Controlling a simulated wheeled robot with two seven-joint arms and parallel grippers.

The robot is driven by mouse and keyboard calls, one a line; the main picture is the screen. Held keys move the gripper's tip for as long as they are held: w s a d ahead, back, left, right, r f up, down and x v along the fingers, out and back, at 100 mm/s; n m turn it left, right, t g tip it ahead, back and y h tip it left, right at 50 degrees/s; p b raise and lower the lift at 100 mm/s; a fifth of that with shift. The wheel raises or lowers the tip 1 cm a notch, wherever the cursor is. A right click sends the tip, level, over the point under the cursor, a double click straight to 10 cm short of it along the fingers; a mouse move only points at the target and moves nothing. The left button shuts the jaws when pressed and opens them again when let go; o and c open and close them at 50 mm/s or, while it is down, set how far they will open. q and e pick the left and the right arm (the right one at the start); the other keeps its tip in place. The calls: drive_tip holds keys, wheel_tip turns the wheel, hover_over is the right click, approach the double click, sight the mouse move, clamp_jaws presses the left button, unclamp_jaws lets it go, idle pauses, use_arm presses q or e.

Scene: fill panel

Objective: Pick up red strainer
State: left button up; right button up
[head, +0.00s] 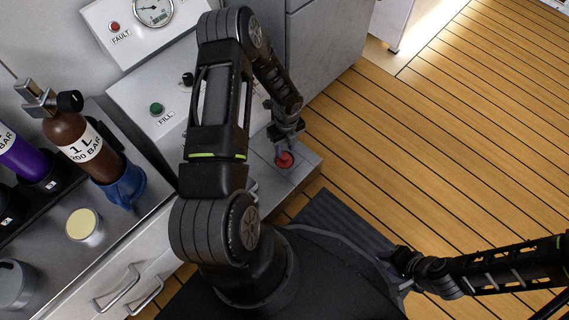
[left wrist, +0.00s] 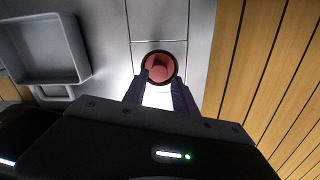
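The red strainer (head: 285,159) is a small round red piece with a dark rim, on the light grey panel ledge at the foot of the cabinet. It also shows in the left wrist view (left wrist: 160,66), at the top centre. My left gripper (head: 286,146) is right at it, pointing down. In the left wrist view its fingers (left wrist: 160,88) are spread apart, with the tips at the near left and near right of the strainer. I cannot tell whether they touch it. My right gripper (head: 394,268) is low at the right, away from the strainer; its fingers are unclear.
A grey square recess (left wrist: 45,50) lies left of the strainer in the left wrist view. The panel carries a green FILL button (head: 156,108) and a gauge (head: 153,10). A brown bottle (head: 85,145) stands on the left counter. Wooden floor (head: 440,150) is clear at right.

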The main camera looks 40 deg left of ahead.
sight(284, 156)
use_arm(q)
drive_tip(key=shift+f, duration=0.15)
drive_tip(key=f+b, duration=0.1)
drive_tip(key=f, duration=0.1)
drive_tip(key=f+b, duration=0.1)
drive_tip(key=f, duration=0.1)
drive_tip(key=shift+s+d+f+b, duration=0.1)
drive_tip(key=shift+s+f+b, duration=0.1)
drive_tip(key=shift+b, duration=0.2)
drive_tip(key=shift+f, duration=0.3)
drive_tip(key=shift+c, duration=0.2)
clamp_jaws()
idle(0.9)
